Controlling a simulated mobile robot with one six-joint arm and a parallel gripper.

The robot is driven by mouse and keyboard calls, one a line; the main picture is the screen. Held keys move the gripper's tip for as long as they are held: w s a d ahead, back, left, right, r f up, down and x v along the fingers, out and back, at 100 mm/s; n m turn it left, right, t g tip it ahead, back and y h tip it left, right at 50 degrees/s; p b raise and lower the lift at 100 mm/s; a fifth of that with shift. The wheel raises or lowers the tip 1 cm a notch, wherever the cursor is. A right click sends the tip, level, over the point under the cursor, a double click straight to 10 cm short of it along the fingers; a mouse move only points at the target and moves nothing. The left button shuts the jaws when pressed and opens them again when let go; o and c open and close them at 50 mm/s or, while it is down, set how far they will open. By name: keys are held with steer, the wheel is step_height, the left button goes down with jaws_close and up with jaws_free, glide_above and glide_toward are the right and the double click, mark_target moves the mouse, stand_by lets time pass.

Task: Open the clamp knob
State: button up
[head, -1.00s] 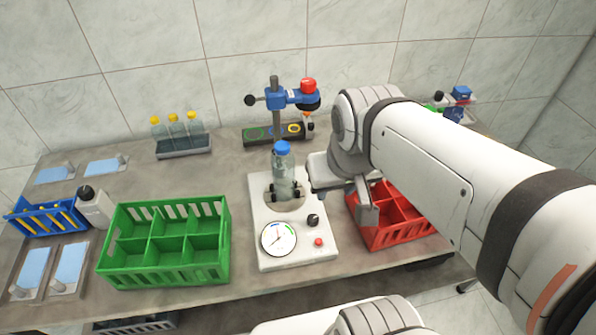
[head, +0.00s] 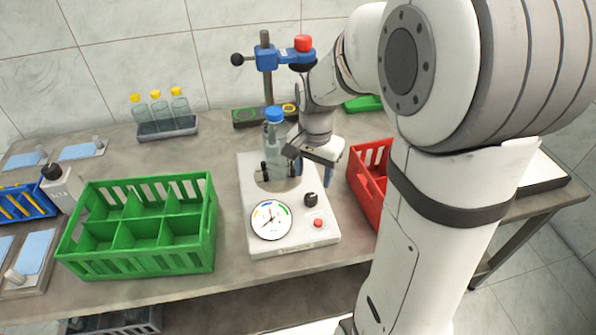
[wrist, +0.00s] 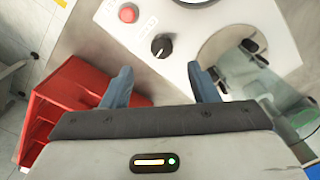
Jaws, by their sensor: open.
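A white machine (head: 292,235) stands mid-table with a black knob (head: 311,199), a red button (head: 318,223) and a round gauge (head: 271,220). A clear bottle with a blue cap (head: 274,114) stands upright between black clamp jaws (head: 266,169). In the wrist view, the black knob (wrist: 162,46) lies beyond and between my open fingertips, with the red button (wrist: 128,12) behind it. My gripper (head: 313,172) is open and empty, over the machine just right of the bottle. Its fingers do not appear to touch the knob. I cannot tell which knob is the clamp's.
A green crate (head: 140,262) stands left and a red crate (head: 362,186) right of the machine. A blue stand clamp (head: 267,58) with a black ball knob (head: 237,59) rises behind it. A rack of yellow-capped bottles (head: 168,128) stands at back left.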

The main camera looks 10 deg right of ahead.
mark_target(311, 196)
steer(key=shift+w+f, duration=0.25)
steer(key=shift+f, duration=0.8)
step_height(311, 196, down, 7)
steer(key=shift+r+b, duration=0.15)
steer(key=shift+b, duration=0.15)
steer(key=shift+c, duration=0.2)
steer(key=c, duration=0.9)
